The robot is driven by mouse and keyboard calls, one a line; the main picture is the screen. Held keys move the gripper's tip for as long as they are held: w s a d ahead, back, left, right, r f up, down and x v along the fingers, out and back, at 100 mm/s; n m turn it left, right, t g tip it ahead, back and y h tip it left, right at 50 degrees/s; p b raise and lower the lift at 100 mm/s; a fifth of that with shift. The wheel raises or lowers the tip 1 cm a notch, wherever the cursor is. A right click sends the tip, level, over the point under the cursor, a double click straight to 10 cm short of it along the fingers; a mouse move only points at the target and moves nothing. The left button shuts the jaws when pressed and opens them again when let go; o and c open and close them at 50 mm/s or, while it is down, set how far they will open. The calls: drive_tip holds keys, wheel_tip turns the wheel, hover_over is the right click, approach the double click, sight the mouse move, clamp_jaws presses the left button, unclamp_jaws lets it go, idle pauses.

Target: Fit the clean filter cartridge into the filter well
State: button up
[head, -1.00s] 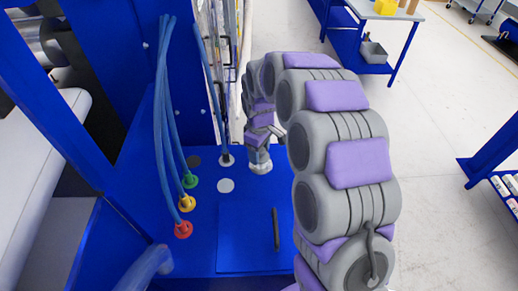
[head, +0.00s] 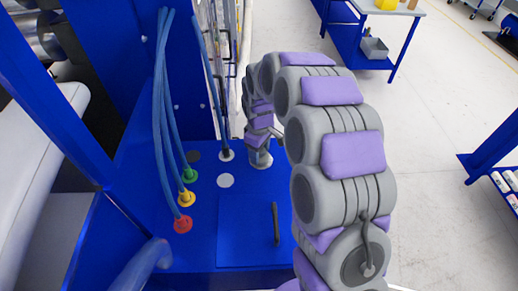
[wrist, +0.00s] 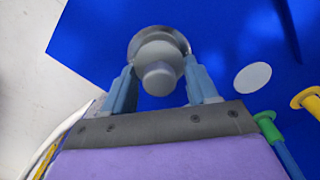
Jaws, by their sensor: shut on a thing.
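The filter cartridge is a pale grey cylinder with a rounded knob. In the wrist view the cartridge (wrist: 158,58) stands between the two blue-grey fingers of my gripper (wrist: 160,80), which is shut on it. A silvery round rim, seemingly the filter well (wrist: 178,36), shows just behind the cartridge. In the head view my gripper (head: 261,143) is above the blue deck, with the cartridge (head: 260,157) below it at the pale rim. The cartridge looks roughly upright and lined up with the rim. How deep it sits is hidden.
A white disc (head: 225,181) and a dark disc (head: 194,157) lie on the blue deck (head: 205,215). Blue hoses end in green (head: 190,175), yellow (head: 186,199) and red (head: 182,224) fittings at left. A dark handle (head: 276,224) is at the front. A hose with a white collar (head: 227,156) stands near the gripper.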

drive_tip(key=shift+f, duration=0.6)
drive_tip(key=o, duration=1.6)
drive_tip(key=shift+c, duration=0.2)
wheel_tip(320, 180, up, 17)
drive_tip(key=shift+r+b, duration=0.15)
drive_tip(key=shift+b, duration=0.3)
drive_tip(key=shift+w+a, duration=0.1)
drive_tip(key=s+d+f+m+b, duration=0.2)
drive_tip(key=s+d+b, duration=0.1)
drive_tip(key=s, duration=0.6)
drive_tip(key=s+d+f+m+b, duration=0.3)
drive_tip(key=s+d+b, duration=0.1)
drive_tip(key=s, duration=0.4)
drive_tip(key=shift+s+g, duration=0.4)
drive_tip(key=s+d+f+m+b, duration=0.1)
drive_tip(key=s+f+m+b, duration=0.1)
drive_tip(key=s, duration=0.4)
drive_tip(key=s+d+f+m+b, duration=0.2)
drive_tip(key=s+f, duration=0.3)
drive_tip(key=s, duration=0.2)
drive_tip(key=s+d+f+m+b, duration=0.1)
drive_tip(key=s+f+m, duration=0.1)
drive_tip(key=s+f, duration=0.2)
drive_tip(key=shift+s+d+g+b, duration=0.2)
drive_tip(key=shift+s+g+b, duration=0.2)
drive_tip(key=shift+s, duration=0.95)
drive_tip(key=shift+c, duration=0.3)
